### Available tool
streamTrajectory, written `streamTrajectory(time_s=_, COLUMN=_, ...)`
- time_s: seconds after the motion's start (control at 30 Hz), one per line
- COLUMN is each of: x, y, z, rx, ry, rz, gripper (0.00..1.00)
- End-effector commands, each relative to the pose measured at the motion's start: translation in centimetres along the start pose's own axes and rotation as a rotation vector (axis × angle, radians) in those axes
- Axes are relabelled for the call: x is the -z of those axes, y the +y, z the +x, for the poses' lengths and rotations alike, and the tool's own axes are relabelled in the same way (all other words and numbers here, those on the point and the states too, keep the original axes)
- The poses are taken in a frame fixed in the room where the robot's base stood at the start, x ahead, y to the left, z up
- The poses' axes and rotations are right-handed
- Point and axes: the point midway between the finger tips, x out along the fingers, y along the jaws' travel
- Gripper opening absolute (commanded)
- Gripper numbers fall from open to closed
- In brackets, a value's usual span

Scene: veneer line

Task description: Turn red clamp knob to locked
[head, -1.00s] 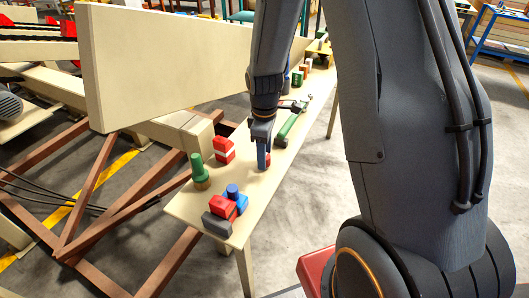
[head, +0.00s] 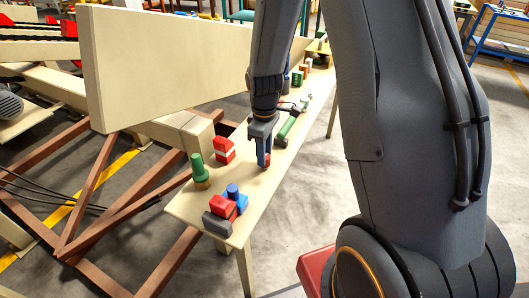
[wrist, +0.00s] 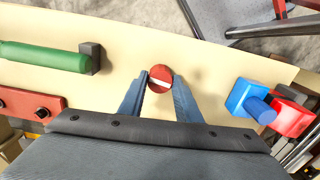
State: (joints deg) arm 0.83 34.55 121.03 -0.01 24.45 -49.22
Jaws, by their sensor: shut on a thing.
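The red clamp knob (wrist: 160,72) is a round red disc with a white line across its top. In the wrist view it sits between the blue fingers of my gripper (wrist: 160,83), which is shut on it from both sides. The white line runs slightly aslant, its right end a little lower. In the head view my gripper (head: 263,163) points down at the bench, and a bit of the red knob (head: 267,158) shows at its fingertips. The base of the knob is hidden.
The knob stands on a long pale bench (head: 232,190). A blue and red block piece (head: 233,202), a green-topped peg (head: 199,167) and a red block (head: 223,148) stand nearby. A green cylinder tool (head: 289,127) lies farther along. A big pale panel (head: 165,65) rises behind.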

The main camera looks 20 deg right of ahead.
Motion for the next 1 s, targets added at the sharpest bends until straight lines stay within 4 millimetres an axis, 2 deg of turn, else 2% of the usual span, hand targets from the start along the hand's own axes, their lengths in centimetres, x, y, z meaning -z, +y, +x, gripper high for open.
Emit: streamTrajectory(time_s=1.0, x=0.01, y=0.02, z=-0.13, rx=0.000, ry=0.001, rz=0.950, gripper=0.08)
